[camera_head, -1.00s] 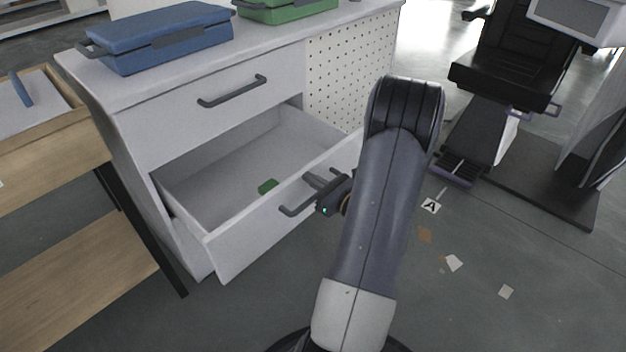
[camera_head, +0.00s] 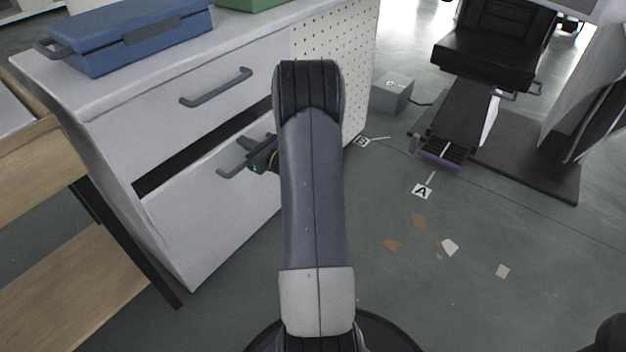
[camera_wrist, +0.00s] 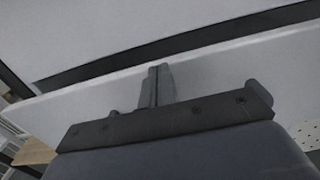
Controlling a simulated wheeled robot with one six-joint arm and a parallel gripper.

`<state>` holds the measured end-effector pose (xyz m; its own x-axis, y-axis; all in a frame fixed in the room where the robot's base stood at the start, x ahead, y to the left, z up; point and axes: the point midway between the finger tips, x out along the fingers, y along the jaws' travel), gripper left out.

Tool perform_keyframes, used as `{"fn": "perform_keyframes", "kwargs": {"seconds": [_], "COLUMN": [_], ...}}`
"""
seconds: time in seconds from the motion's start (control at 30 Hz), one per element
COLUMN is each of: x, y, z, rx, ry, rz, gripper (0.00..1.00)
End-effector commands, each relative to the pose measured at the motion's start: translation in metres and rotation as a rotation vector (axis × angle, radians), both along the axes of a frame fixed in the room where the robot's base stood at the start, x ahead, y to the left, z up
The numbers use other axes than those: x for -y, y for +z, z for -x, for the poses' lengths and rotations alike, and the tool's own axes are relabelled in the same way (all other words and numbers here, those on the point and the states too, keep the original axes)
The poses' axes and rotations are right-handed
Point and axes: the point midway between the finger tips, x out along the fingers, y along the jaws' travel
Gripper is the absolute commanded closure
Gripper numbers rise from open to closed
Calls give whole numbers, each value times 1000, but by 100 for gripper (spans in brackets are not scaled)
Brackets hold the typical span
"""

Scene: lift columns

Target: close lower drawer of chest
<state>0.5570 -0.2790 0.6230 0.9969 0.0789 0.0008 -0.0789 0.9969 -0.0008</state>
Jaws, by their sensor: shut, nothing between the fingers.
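The chest (camera_head: 120,130) is white, with an upper drawer that is shut and has a grey bar handle (camera_head: 216,88). The lower drawer (camera_head: 190,220) stands slightly out, with a narrow dark gap above its front. Its handle (camera_head: 232,172) shows just left of my gripper (camera_head: 246,146). My gripper is shut and empty, with its fingertips at the upper part of the drawer front, apparently touching it. In the wrist view the shut fingers (camera_wrist: 158,84) point at the drawer's front panel (camera_wrist: 215,68), and the dark gap lies beyond its top edge. My arm hides the right part of the drawer.
A blue case (camera_head: 135,38) and a green case (camera_head: 245,4) lie on the chest top. A wooden bench (camera_head: 50,150) stands close at the left. At the right are a black chair (camera_head: 495,50) and a grey box (camera_head: 391,94). Floor right of my arm is mostly open, with flat scraps.

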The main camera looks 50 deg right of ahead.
Motion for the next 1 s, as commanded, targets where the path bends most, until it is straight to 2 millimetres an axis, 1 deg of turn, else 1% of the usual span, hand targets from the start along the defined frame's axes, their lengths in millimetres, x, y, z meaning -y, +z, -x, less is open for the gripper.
{"fn": "perform_keyframes", "kwargs": {"seconds": [0.03,0.1,0.2,0.33,0.83,1.0], "x": [-2,-2,-3,-3,-2,1], "y": [-2,-1,-1,-1,0,-1], "z": [-8,-17,-27,-33,-35,-31], "rx": [0,1,0,0,-1,0], "ry": [3,1,1,0,-1,1], "rz": [0,-1,0,0,-1,-1], "gripper": [100,100,100,100,100,100]}}
